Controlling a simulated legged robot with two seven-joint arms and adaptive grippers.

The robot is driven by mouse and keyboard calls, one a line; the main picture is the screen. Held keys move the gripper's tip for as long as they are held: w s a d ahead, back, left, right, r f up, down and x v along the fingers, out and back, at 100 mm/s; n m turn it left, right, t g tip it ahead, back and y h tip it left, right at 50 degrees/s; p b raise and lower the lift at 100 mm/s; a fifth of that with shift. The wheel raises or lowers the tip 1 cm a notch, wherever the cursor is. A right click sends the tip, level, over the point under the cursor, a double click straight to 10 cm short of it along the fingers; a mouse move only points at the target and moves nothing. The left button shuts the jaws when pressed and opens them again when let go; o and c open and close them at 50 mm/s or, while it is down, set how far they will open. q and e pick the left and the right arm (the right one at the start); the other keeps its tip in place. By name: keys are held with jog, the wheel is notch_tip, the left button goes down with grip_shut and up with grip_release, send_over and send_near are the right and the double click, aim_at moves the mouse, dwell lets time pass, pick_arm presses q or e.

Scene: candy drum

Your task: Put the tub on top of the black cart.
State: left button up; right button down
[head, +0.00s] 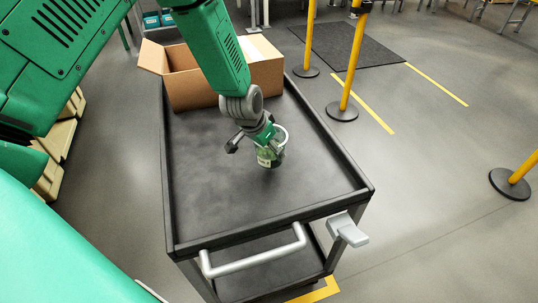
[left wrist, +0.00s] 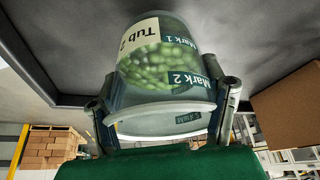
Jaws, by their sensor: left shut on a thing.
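The tub (head: 270,156) is a clear container with green contents and a pale rim. My left gripper (head: 260,138) is shut on it, over the top of the black cart (head: 215,205). In the left wrist view the tub (left wrist: 160,75) sits between the two fingers, and its label reads "Tub 2", "Mark 1" and "Mark 2". Its base is close to the dark cart top. I cannot tell whether it touches. The gripper hides part of the tub in the head view. My right gripper is not in view.
An open cardboard box (head: 190,88) stands at the far end of the cart top. The cart has a raised rim and a grey handle (head: 255,257) at the near end. Bare room surrounds the tub. Yellow posts (head: 352,70) stand on the floor to the right.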

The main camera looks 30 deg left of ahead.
pick_arm(q)
jog(key=f, duration=0.1)
jog(key=a+f, duration=0.1)
jog(key=f, duration=0.1)
jog(key=shift+s+a+f, duration=0.1)
jog(key=shift+a+f, duration=0.15)
jog(key=shift+f, duration=0.1)
jog(key=o, duration=1.2)
jog(key=shift+d, duration=0.2)
jog(key=shift+c, duration=0.2)
jog(key=shift+o, duration=0.9)
jog(key=shift+d, duration=0.25)
jog(key=shift+d+r, duration=0.25)
jog(key=a+v, duration=0.1)
jog(key=v, duration=0.6)
send_near(264, 155)
jog(key=shift+w+a+f, duration=0.75)
jog(key=shift+w+a, duration=0.2)
jog(key=shift+w, duration=0.1)
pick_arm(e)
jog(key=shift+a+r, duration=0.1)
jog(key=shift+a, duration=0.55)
pick_arm(q)
jog(key=shift+d, duration=0.1)
